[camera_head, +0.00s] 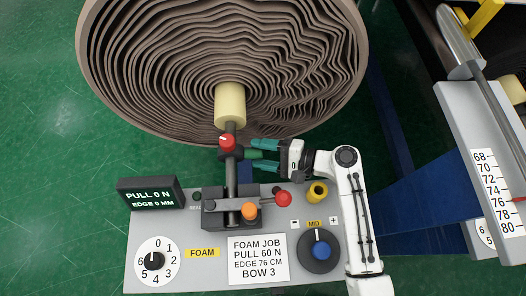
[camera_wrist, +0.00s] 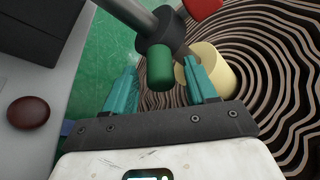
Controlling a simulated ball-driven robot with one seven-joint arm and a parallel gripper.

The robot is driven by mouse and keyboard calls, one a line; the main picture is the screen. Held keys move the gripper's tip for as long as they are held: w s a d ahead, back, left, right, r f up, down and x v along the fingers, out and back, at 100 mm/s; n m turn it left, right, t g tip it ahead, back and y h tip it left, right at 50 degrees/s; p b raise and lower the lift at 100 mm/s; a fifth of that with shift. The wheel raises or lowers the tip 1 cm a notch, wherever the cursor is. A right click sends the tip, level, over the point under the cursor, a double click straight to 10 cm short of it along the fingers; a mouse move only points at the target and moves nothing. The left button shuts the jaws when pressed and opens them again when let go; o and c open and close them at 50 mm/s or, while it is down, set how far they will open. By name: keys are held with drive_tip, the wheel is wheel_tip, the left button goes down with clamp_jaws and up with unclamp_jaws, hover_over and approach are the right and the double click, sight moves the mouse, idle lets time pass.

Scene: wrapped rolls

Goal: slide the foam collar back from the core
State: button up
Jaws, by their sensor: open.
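A pale yellow cylinder (camera_head: 230,103) sticks out of the centre of the large wrapped roll (camera_head: 130,50). It also shows in the wrist view (camera_wrist: 226,72). I cannot tell whether it is the foam collar or the core. A dark rod (camera_head: 232,175) runs up to it, bearing a black sleeve (camera_wrist: 160,30) with a red knob (camera_head: 227,142) and a green stub handle (camera_head: 252,154). My gripper (camera_head: 258,155) is open, its teal fingers on either side of the handle. In the wrist view the handle (camera_wrist: 160,66) stands between the fingertips, with gaps visible.
A grey console (camera_head: 140,240) below carries a display (camera_head: 151,194) reading PULL 0 N, EDGE 0 MM, a numbered dial (camera_head: 155,261), a blue knob (camera_head: 320,250), orange (camera_head: 249,211) and red (camera_head: 283,198) knobs and a yellow ring (camera_head: 318,191). A scale (camera_head: 490,190) stands right. Green floor shows left.

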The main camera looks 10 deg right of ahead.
drive_tip(key=shift+r, duration=0.1)
drive_tip(key=shift+r, duration=0.35)
wheel_tip(320, 180, up, 3)
drive_tip(key=shift+s+f, duration=0.15)
drive_tip(key=shift+f, duration=0.05)
drive_tip(key=s+d+r, duration=0.1)
drive_tip(key=s+r, duration=0.2)
drive_tip(key=s, duration=0.1)
drive_tip(key=s+d+r, duration=0.1)
drive_tip(key=s+r, duration=0.2)
drive_tip(key=s, duration=0.2)
drive_tip(key=s+d+r, duration=0.1)
drive_tip(key=s+r, duration=0.2)
drive_tip(key=s, duration=0.1)
drive_tip(key=shift+s+r+b, duration=0.2)
drive_tip(key=shift+r+b, duration=0.05)
drive_tip(key=shift+b, duration=0.15)
drive_tip(key=shift+f, duration=0.1)
